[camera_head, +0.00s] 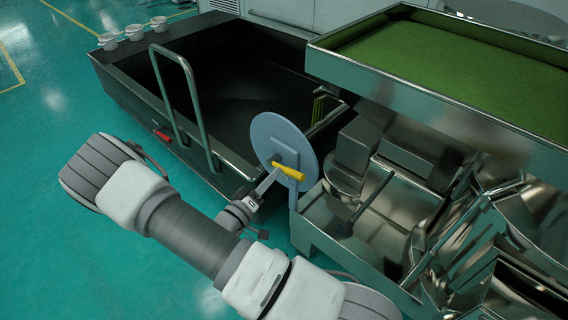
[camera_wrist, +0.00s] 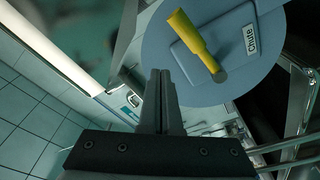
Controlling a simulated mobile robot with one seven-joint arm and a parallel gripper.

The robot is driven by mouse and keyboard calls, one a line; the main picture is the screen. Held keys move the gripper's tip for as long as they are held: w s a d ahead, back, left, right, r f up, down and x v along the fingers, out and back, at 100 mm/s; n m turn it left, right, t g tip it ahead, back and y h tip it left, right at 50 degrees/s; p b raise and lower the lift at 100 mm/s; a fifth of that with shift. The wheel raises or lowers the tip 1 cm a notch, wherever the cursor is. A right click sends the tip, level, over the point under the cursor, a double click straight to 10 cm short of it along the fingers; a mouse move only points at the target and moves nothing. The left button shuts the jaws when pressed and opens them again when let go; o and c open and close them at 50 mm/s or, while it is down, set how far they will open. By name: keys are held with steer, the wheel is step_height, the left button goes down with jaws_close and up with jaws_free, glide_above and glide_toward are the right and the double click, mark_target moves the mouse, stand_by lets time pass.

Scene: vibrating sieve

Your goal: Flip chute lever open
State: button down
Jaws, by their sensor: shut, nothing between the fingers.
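The chute lever is a yellow handle (camera_head: 289,171) on a round blue-grey plate (camera_head: 270,128) at the left end of the metal machine. In the wrist view the yellow handle (camera_wrist: 190,33) stands at a slant over a small panel labelled "Chute" (camera_wrist: 250,38). My gripper (camera_head: 275,174) is close to the plate, at the left end of the handle in the head view. In the wrist view its fingers (camera_wrist: 160,76) are together and empty, below and left of the handle. I cannot tell whether they touch it.
The sieve machine (camera_head: 400,95) with a green screen fills the right. Green floor (camera_head: 50,240) is clear at left.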

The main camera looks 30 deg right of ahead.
steer(key=shift+v, duration=1.5)
steer(key=shift+w, duration=0.15)
